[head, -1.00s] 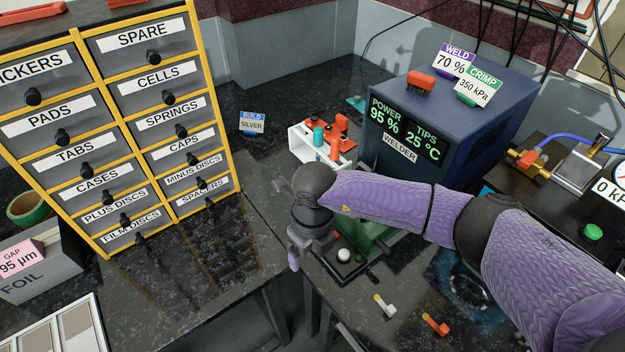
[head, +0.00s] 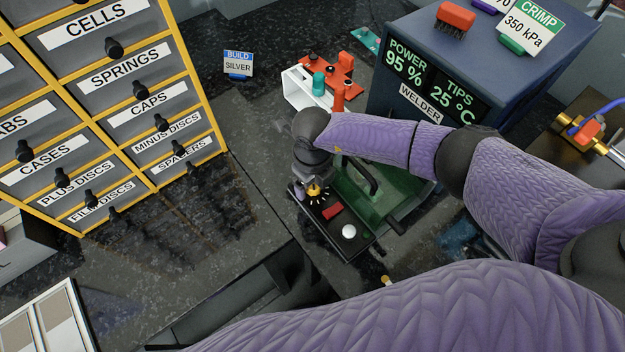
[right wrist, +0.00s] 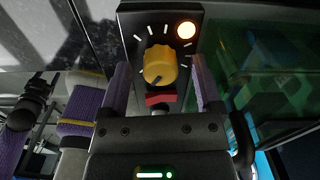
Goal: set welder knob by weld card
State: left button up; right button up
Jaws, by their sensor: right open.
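The welder (head: 455,60) is a dark blue box at the upper right; its display (head: 408,68) reads POWER 95 %, TIPS 25 °C. The weld card (head: 484,4) is cut off by the top edge, its value unreadable now. The yellow welder knob (right wrist: 158,65) sits on a black panel with white tick marks, its dark pointer line towards the lower left. It also shows in the head view (head: 314,190). My right gripper (right wrist: 158,88) is open, its purple fingers either side of the knob line, with no clear contact. My left gripper is not in view.
A lit round lamp (right wrist: 186,30) is beside the knob. The drawer cabinet (head: 110,100) is at left.

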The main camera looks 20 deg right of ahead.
jog(key=shift+c, duration=0.4)
grip_shut()
jog(key=shift+n, duration=0.3)
jog(key=n+b, duration=0.1)
jog(key=n, duration=0.4)
jog(key=shift+f+n, duration=0.1)
jog(key=shift+n, duration=0.3)
jog(key=n+b, duration=0.1)
jog(key=n, duration=0.3)
jog(key=shift+b, duration=0.3)
jog(key=shift+n+b, duration=0.3)
jog(key=shift+n, duration=0.9)
